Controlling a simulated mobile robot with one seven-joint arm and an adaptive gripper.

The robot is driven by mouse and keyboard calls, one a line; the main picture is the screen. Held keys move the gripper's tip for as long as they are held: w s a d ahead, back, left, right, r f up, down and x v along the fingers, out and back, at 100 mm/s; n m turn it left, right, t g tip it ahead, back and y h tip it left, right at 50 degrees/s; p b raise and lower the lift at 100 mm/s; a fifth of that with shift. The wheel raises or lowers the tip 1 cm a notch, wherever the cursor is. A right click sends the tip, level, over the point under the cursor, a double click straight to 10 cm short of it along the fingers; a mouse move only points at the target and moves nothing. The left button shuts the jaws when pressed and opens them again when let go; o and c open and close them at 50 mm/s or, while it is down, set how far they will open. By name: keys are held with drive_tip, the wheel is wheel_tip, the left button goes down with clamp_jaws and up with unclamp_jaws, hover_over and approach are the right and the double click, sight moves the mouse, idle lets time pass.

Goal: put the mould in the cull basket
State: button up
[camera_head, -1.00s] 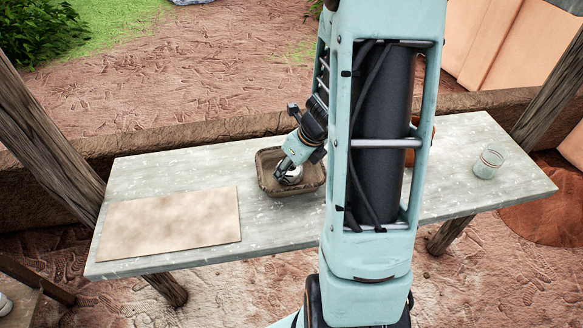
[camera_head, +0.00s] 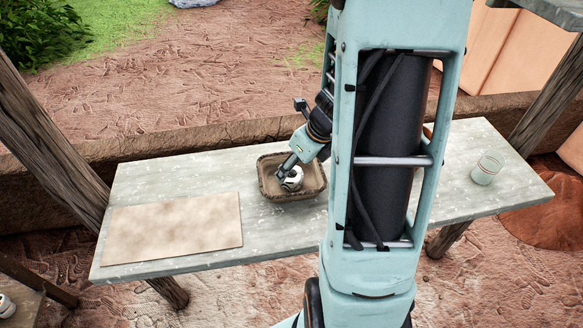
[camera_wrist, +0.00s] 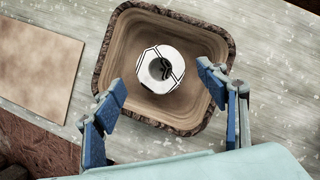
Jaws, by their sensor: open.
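The mould (camera_wrist: 160,69) is a white rounded piece with black lines and a dark opening. It lies inside the cull basket (camera_wrist: 107,48), a brown square basket with a rough rim. In the head view the mould (camera_head: 292,180) shows inside the basket (camera_head: 313,188), partly behind my gripper. My gripper (camera_head: 285,172) is over the basket. In the wrist view its two blue fingers (camera_wrist: 163,89) are spread wide, one on each side below the mould, with a gap to it. Nothing is between them.
The basket stands on a pale speckled table (camera_head: 265,222). A flat tan board (camera_head: 172,228) lies to the left of it. A glass jar (camera_head: 487,168) stands at the right end. My arm hides the table's middle right.

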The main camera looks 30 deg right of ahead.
drive_tip(key=p+v, duration=0.1)
drive_tip(key=v, duration=0.5)
drive_tip(key=shift+s+r+p, duration=0.2)
drive_tip(key=shift+r+p, duration=0.15)
drive_tip(key=shift+r, duration=0.05)
drive_tip(key=shift+d, duration=0.1)
